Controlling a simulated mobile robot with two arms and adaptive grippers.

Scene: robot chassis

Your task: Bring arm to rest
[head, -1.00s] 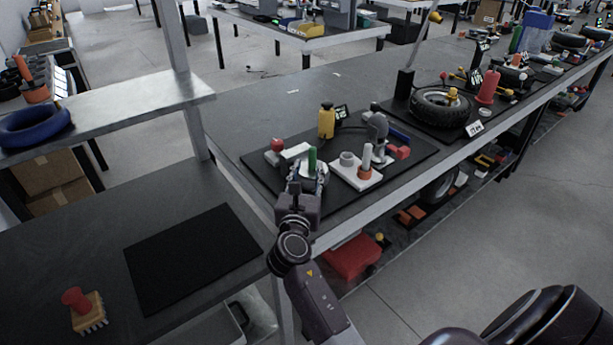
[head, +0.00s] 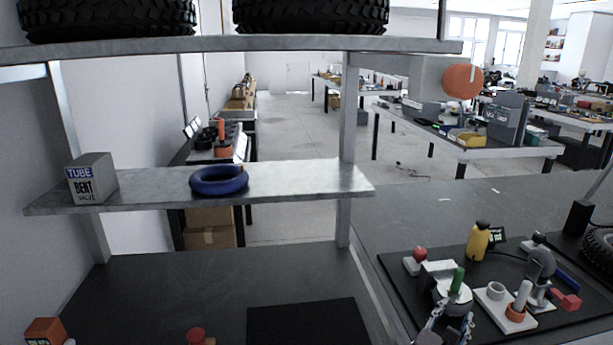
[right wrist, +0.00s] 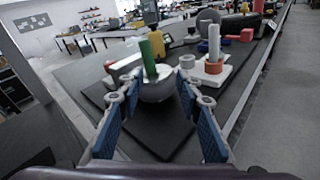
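My right gripper (head: 451,331) is at the lower right of the head view, over the near edge of a black mat with several tools. In the right wrist view its two blue-padded fingers (right wrist: 157,112) are spread apart. A rounded grey object with a green upright handle (right wrist: 149,60) stands just beyond and between the fingertips. The green handle also shows in the head view (head: 456,281). I cannot tell whether the fingers touch the grey object. My left gripper is not in the head view.
A shelf holds a blue ring (head: 219,181) and a Bent Valve tube box (head: 92,179); big tires sit on the shelf above. A white block with posts (head: 505,308) and a yellow bottle (head: 478,242) stand near my right gripper. An empty black mat (head: 308,335) lies left of it.

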